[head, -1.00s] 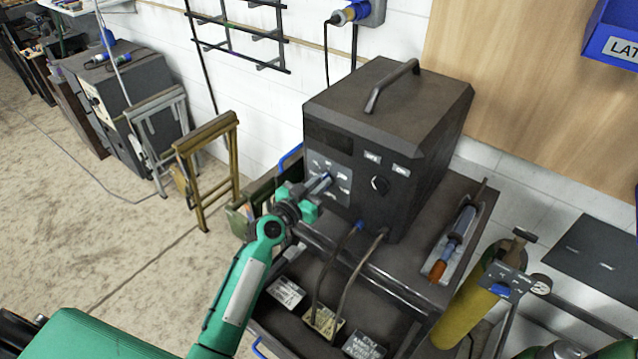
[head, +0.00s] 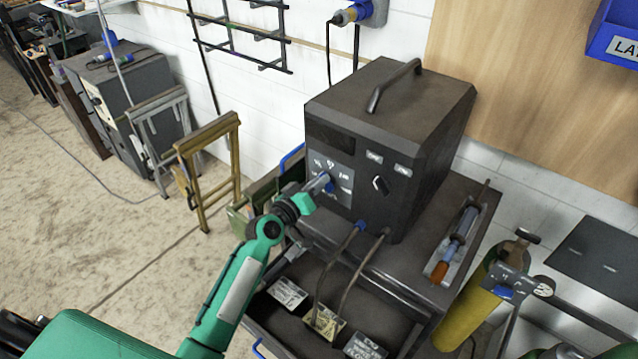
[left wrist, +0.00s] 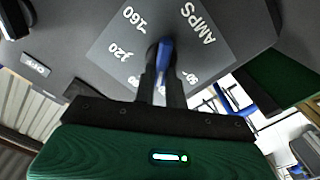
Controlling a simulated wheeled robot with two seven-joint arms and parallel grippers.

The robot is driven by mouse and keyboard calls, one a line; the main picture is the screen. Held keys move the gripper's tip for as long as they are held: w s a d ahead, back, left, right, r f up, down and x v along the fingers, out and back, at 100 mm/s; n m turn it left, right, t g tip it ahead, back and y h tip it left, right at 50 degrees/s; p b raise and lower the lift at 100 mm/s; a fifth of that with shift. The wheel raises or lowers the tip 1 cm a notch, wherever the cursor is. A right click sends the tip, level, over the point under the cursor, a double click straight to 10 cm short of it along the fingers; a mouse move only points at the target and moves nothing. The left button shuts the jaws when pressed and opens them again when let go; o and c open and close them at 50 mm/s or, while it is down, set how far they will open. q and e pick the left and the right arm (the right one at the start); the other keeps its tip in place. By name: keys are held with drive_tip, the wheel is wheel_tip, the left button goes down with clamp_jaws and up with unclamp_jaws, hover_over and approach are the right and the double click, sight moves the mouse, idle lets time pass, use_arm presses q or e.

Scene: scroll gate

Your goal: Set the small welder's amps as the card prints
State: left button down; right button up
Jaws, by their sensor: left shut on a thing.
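The small welder (head: 430,125) is a dark box with a top handle, standing on a cart. Its grey amps panel (head: 345,172) carries printed numbers; the left wrist view shows AMPS, 160, 120 and smaller marks partly hidden by my fingers. The blue amps knob (left wrist: 164,58) stands in the middle of this panel. My left gripper (head: 322,184) is shut on the knob, one finger on each side, as the left wrist view (left wrist: 162,75) shows. Several printed cards, one of them here (head: 288,292), lie in the cart's tray; their print is too small to read. My right gripper is out of view.
A black knob (head: 380,185) sits on the welder's front, right of the panel. Cables leave the front below it. A torch-like tool (head: 455,243) lies on the cart top at right, near a yellow cylinder (head: 467,315). A yellow stand (head: 207,170) is at left.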

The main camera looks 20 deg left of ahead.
use_arm(q)
drive_tip(key=shift+a+f+n, duration=0.15)
drive_tip(key=shift+n, duration=0.95)
drive_tip(key=c, duration=1.5)
unclamp_jaws()
drive_tip(key=shift+o, duration=0.2)
drive_tip(key=b+v, duration=0.4)
drive_tip(key=v, duration=0.9)
drive_tip(key=shift+s, duration=0.4)
